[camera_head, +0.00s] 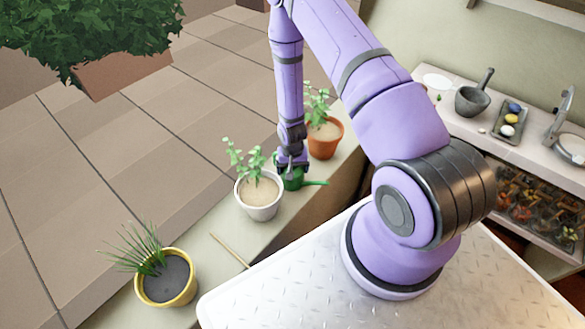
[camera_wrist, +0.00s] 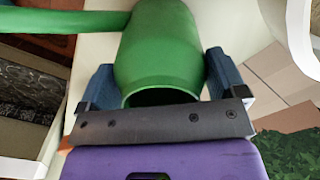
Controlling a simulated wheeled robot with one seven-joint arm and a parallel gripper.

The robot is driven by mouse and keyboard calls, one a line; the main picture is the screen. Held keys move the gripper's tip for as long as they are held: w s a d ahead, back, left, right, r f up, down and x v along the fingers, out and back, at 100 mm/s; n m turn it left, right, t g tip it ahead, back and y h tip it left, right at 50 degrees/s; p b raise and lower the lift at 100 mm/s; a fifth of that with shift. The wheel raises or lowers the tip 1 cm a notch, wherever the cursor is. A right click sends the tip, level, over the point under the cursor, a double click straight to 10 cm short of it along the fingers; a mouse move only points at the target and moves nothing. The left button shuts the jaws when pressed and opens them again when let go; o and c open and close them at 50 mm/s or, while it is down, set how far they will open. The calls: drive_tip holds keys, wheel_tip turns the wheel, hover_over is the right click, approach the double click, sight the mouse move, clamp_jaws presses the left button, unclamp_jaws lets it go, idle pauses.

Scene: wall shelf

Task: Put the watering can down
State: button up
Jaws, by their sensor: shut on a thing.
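A green watering can (camera_head: 293,180) is at the ledge, between the white pot and the orange pot, with its spout pointing right. My gripper (camera_head: 291,163) is over it from above. In the wrist view the can's green body (camera_wrist: 160,45) lies between the two blue fingers of my gripper (camera_wrist: 158,85), which is shut on it. The spout (camera_wrist: 60,22) runs off to the left there. The can is low over or on the pale ledge (camera_head: 215,250); I cannot tell whether its base touches.
A white pot (camera_head: 258,208) with a plant stands close on the left, an orange pot (camera_head: 323,142) close behind. A yellow pot (camera_head: 166,292) and a thin stick (camera_head: 230,250) are nearer. A counter with a mortar (camera_head: 472,100) and tray (camera_head: 510,122) is at right.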

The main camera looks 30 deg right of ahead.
drive_tip(key=shift+f, duration=0.1)
drive_tip(key=o, duration=0.7)
